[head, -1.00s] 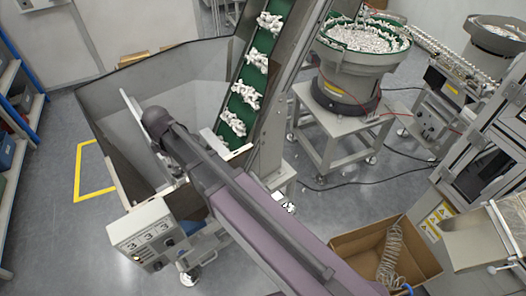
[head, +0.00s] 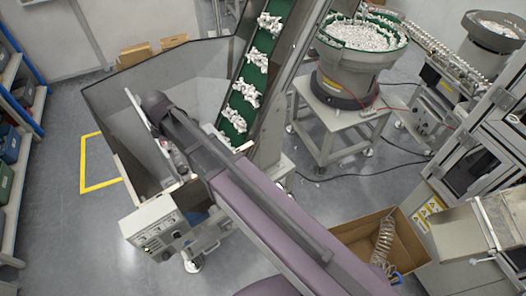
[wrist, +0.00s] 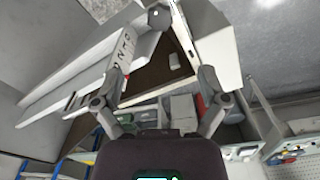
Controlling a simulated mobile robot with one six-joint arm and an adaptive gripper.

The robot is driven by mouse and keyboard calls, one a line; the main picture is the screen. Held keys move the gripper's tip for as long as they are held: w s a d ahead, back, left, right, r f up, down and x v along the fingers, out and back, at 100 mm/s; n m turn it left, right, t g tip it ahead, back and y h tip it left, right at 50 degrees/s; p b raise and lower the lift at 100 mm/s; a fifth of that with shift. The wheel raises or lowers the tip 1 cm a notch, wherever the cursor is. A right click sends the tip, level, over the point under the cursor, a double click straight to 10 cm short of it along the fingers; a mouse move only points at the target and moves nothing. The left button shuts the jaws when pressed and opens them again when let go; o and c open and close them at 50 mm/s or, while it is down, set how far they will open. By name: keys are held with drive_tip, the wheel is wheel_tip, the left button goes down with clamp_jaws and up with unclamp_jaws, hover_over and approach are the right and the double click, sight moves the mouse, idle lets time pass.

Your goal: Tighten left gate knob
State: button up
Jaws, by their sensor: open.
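In the wrist view my gripper (wrist: 162,82) is open, its two fingers wide apart with nothing between them. A small dark round part (wrist: 158,17), possibly the gate knob, shows ahead of the fingertips near the top edge, apart from them. It sits where pale metal panels (wrist: 212,40) meet around a dark opening. In the head view my arm crosses over the grey hopper (head: 115,95). My gripper and the left gate knob cannot be made out there.
A control box (head: 155,228) is at the hopper's near side. A green conveyor (head: 245,92) carrying white caps rises behind my arm. A bowl feeder (head: 362,60) and a cardboard box (head: 410,245) are to the right. Shelving (head: 22,130) stands at far left, with open floor between.

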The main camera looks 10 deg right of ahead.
drive_tip(key=d+f+m+b, duration=0.3)
drive_tip(key=d+m, duration=0.2)
drive_tip(key=d, duration=0.5)
drive_tip(key=s+d+f+m+b, duration=0.1)
drive_tip(key=d+f+m+b, duration=0.2)
drive_tip(key=d, duration=0.6)
drive_tip(key=s+d+f+m+b, duration=0.1)
drive_tip(key=d+f+m+b, duration=0.1)
drive_tip(key=d+m, duration=0.6)
drive_tip(key=shift+s+d+f+b, duration=0.2)
drive_tip(key=shift+d+f+b, duration=0.35)
drive_tip(key=shift+d, duration=0.75)
drive_tip(key=shift+r, duration=0.15)
drive_tip(key=shift+d, duration=0.1)
drive_tip(key=s+d+f+m+b, duration=0.2)
drive_tip(key=s+d, duration=0.1)
drive_tip(key=d, duration=0.3)
drive_tip(key=shift+d+f+b, duration=0.25)
drive_tip(key=shift+f+b, duration=0.05)
drive_tip(key=shift+b, duration=0.1)
